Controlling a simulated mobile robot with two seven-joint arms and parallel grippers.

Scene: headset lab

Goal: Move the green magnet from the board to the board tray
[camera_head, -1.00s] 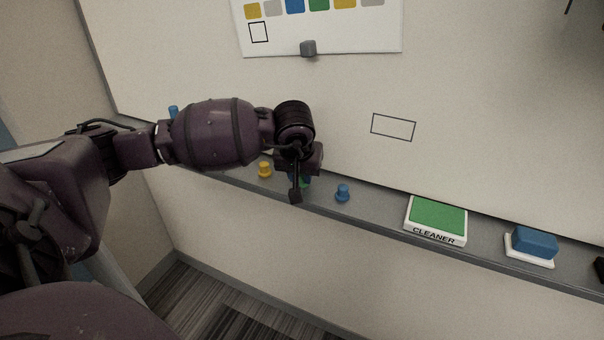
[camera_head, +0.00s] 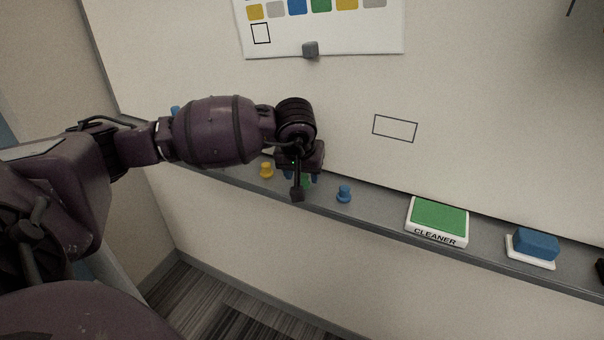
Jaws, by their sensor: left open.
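The board tray (camera_head: 378,214) is a grey ledge along the foot of the whiteboard (camera_head: 480,110). My left gripper (camera_head: 298,190) is open and points down at the tray, left of the picture's middle. A small green piece (camera_head: 307,182), which looks like the green magnet, shows just behind its dark front finger, at tray level. Most of it is hidden by the gripper, so I cannot tell whether it touches the fingers or rests fully on the tray. My right gripper is out of view.
On the tray stand a yellow magnet (camera_head: 266,170), a blue magnet (camera_head: 344,194), a green-topped cleaner box (camera_head: 438,219) and a blue eraser (camera_head: 535,244). A grey magnet (camera_head: 310,49) holds a chart (camera_head: 370,35) on the board. A drawn rectangle (camera_head: 395,128) on the board is empty.

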